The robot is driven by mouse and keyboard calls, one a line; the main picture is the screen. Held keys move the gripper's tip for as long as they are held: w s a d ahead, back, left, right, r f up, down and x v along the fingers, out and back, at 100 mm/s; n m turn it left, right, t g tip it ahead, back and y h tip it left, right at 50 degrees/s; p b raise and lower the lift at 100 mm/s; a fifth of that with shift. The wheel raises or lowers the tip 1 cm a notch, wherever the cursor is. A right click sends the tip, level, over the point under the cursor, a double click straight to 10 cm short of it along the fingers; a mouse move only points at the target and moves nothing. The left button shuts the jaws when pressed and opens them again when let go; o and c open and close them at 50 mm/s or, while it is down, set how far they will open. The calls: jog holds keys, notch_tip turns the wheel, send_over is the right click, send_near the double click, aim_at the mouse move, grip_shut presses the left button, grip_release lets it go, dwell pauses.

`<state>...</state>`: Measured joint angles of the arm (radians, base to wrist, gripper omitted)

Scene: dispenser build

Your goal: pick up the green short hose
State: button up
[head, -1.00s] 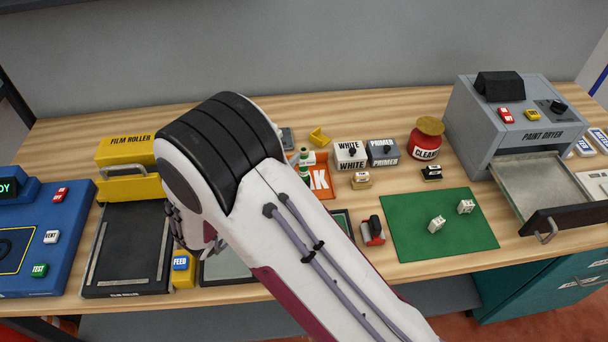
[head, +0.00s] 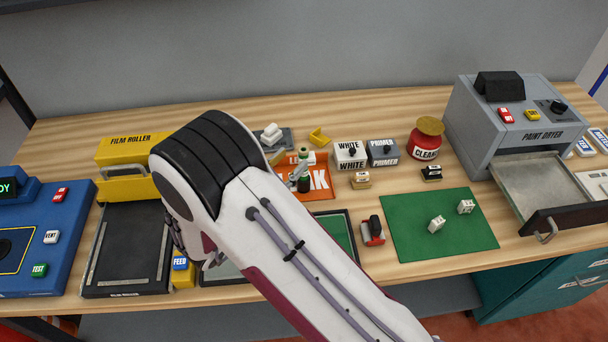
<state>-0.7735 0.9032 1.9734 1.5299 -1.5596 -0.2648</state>
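I cannot make out a green short hose for certain. My gripper (head: 212,260) shows only in part, low at the left under my wrist, near the yellow FEED block (head: 182,270). My arm hides most of its fingers, and whether they hold anything is not visible.
A dark-framed tray (head: 352,240) lies partly behind my arm. The film roller (head: 125,150) is at left. A green mat (head: 405,215) with two white blocks, a red CLEAN jar (head: 425,142) and the paint dryer (head: 480,120), drawer open, are at right.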

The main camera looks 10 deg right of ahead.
aim_at(300, 153)
jog(key=shift+w+d, duration=0.35)
jog(key=shift+x, duration=2.6)
jog(key=shift+d+f, duration=0.1)
jog(key=shift+f, duration=0.05)
grip_shut()
